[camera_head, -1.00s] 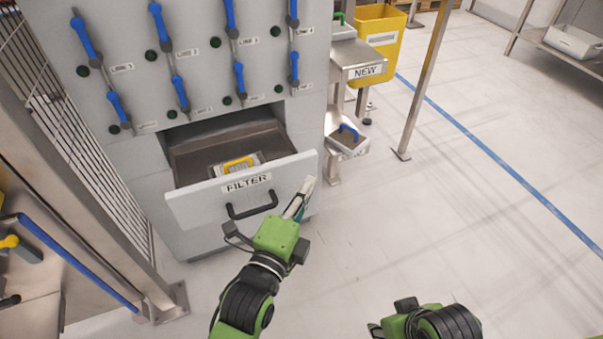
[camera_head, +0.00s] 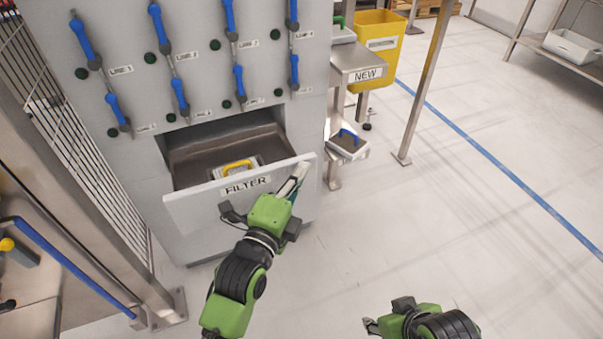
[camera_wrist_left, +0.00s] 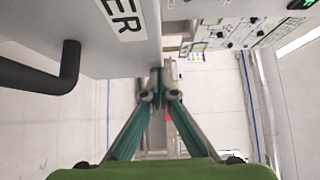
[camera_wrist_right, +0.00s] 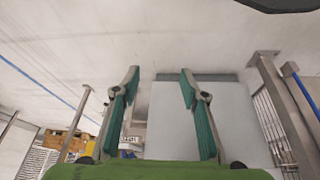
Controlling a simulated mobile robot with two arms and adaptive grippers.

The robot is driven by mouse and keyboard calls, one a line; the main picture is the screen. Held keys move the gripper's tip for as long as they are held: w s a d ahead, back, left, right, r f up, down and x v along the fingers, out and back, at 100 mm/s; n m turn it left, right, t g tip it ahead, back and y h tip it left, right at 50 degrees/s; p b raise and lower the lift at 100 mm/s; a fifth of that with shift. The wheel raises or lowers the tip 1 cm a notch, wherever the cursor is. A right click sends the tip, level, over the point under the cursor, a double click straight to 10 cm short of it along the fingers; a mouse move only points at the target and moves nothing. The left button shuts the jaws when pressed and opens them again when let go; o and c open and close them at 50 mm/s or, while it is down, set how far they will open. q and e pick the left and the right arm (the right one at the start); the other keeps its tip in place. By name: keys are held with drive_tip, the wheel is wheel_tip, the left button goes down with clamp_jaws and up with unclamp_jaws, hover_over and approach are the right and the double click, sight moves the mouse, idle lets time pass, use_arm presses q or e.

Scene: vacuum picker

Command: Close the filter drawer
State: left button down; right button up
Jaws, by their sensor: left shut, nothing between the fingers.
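The grey filter drawer (camera_head: 215,203) stands open in the wall unit, its front labelled FILTER. A filter with a yellow handle (camera_head: 237,165) lies inside it. My left gripper (camera_head: 300,168) is shut and empty, its tips at the right end of the drawer front. In the left wrist view the closed tips (camera_wrist_left: 157,75) are beside the edge of the drawer front (camera_wrist_left: 120,45); I cannot tell whether they touch. The black drawer handle (camera_wrist_left: 45,75) shows there, but my gripper hides most of it in the head view. My right gripper (camera_wrist_right: 160,75) is open and empty, low over the floor.
To the right are a steel stand labelled NEW (camera_head: 362,62), a small tray with a blue handle (camera_head: 348,143) and a yellow bin (camera_head: 378,40). The floor (camera_head: 430,230) at right is clear.

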use_arm(q)
drive_tip(key=shift+w+a+r, duration=0.1)
drive_tip(key=shift+w+a, duration=0.15)
drive_tip(key=shift+w, duration=0.4)
drive_tip(key=shift+w+a+r, duration=0.1)
drive_tip(key=shift+w+a, duration=0.1)
drive_tip(key=shift+w, duration=0.4)
drive_tip(key=w+a, duration=0.2)
drive_tip(key=w, duration=0.5)
drive_tip(key=w+a, duration=0.2)
drive_tip(key=w, duration=0.5)
drive_tip(key=shift+w+a+f, duration=0.2)
drive_tip(key=shift+a, duration=0.1)
use_arm(e)
drive_tip(key=s, duration=0.1)
drive_tip(key=s+g, duration=0.1)
drive_tip(key=shift+s+d+f, duration=0.2)
drive_tip(key=shift+s+d, duration=0.1)
drive_tip(key=shift+d, duration=0.05)
